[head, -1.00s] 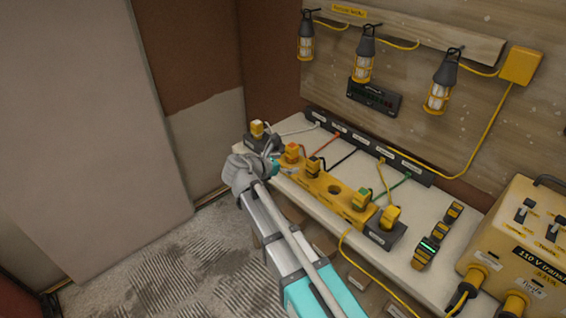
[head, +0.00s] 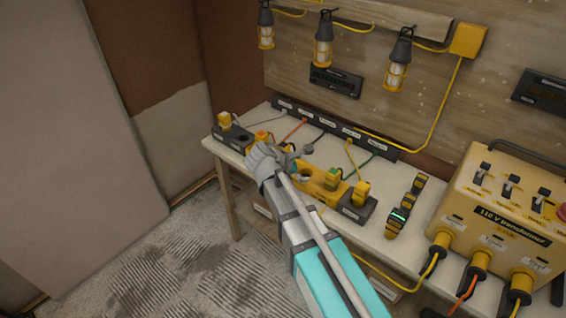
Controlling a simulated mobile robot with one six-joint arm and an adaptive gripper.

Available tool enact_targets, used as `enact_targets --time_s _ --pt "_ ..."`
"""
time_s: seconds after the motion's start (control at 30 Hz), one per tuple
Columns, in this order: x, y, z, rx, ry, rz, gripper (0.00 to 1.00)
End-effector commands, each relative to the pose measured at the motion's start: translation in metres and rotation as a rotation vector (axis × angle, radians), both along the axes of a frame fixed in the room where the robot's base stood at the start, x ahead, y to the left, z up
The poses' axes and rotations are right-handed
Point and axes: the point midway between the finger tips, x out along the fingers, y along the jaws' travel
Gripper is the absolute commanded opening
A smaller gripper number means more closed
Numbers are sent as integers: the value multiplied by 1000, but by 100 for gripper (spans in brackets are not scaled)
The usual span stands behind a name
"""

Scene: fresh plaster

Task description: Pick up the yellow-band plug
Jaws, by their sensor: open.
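Several yellow plugs stand along the bench; band colours are too small to read. The plug on the yellow cable (head: 361,191) stands upright in a dark block (head: 357,209) at the right end of the yellow socket strip (head: 320,190). A plug with a green top (head: 332,178) stands just left of it, in the strip. Another plug (head: 224,121) stands in a dark block at the far left, and an orange-topped one (head: 263,138) in the strip's left part. My gripper (head: 300,157) is open and empty over the strip's left-middle part, hiding some of it.
A dark labelled rail (head: 335,128) with coloured cables runs behind the strip. Lamps (head: 323,45) hang above. Loose cables cross the bench (head: 375,235).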

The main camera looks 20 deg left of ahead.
Motion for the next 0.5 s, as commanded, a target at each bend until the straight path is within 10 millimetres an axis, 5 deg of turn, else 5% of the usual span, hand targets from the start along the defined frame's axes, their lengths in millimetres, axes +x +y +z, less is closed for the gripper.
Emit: enact_targets --time_s 0.1,0.5 --pt "2 -43 -11 121 2 -148 100" --pt "-10 -163 -42 518 -19 -691 100"
